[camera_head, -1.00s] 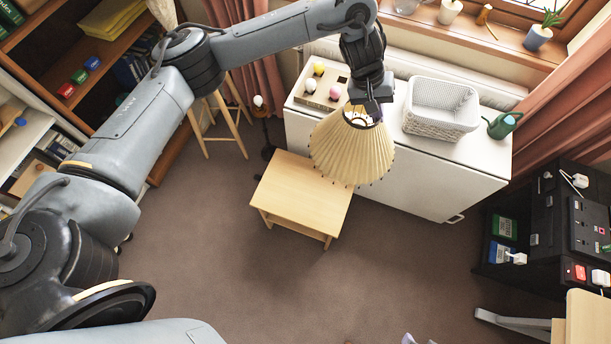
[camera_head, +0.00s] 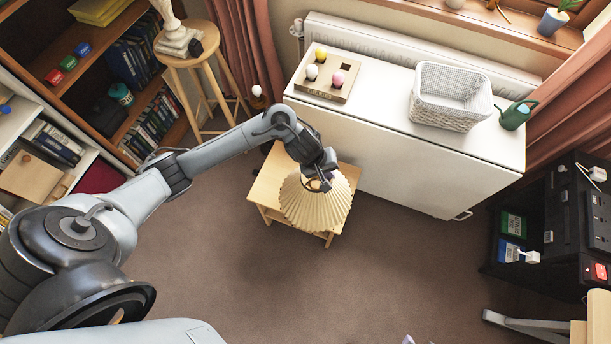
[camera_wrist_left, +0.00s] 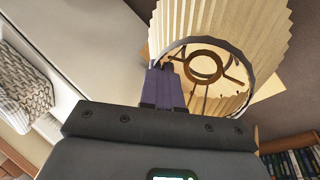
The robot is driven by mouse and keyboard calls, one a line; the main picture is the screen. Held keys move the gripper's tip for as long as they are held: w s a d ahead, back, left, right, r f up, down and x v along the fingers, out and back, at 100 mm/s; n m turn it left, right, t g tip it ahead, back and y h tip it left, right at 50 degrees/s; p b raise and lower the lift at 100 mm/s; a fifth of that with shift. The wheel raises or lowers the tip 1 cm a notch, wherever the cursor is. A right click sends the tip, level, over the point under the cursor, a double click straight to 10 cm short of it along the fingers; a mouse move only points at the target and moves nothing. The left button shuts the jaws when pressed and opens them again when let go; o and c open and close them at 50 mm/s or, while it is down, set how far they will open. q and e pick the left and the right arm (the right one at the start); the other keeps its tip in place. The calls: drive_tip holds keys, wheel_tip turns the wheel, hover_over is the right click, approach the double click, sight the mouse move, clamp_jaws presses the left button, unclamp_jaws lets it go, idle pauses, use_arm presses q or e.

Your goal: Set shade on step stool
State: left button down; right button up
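The cream pleated shade (camera_head: 312,207) is at the middle of the head view, wide end down, over the light wooden step stool (camera_head: 262,190). It hides much of the stool's top. I cannot tell whether it touches the stool. My left gripper (camera_head: 323,181) is at the shade's narrow upper end. In the left wrist view, the fingers (camera_wrist_left: 164,84) are close together on the rim of the shade (camera_wrist_left: 225,28), beside its ring frame. A pale bit of the stool (camera_wrist_left: 269,86) shows behind the shade. My right gripper is not in view.
A white cabinet (camera_head: 400,150) stands just behind the stool, with a white basket (camera_head: 448,105), a green watering can (camera_head: 515,115) and a tray of balls (camera_head: 325,78) on top. A round wooden stool (camera_head: 190,45) stands at back left. The carpet in front is clear.

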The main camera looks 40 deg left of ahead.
use_arm(q)
drive_tip(key=shift+w+a+f+b, duration=1.05)
drive_tip(key=shift+a+f, duration=0.55)
drive_tip(key=shift+f, duration=0.5)
drive_tip(key=shift+w+a+f+b, duration=0.9)
drive_tip(key=shift+a+f+b, duration=0.25)
drive_tip(key=shift+a+f, duration=0.75)
drive_tip(key=shift+w+a+f+b, duration=1.05)
drive_tip(key=shift+a+f, duration=0.3)
drive_tip(key=shift+f, duration=0.95)
drive_tip(key=shift+s, duration=0.1)
drive_tip(key=c, duration=1.4)
unclamp_jaws()
drive_tip(key=shift+o, duration=0.2)
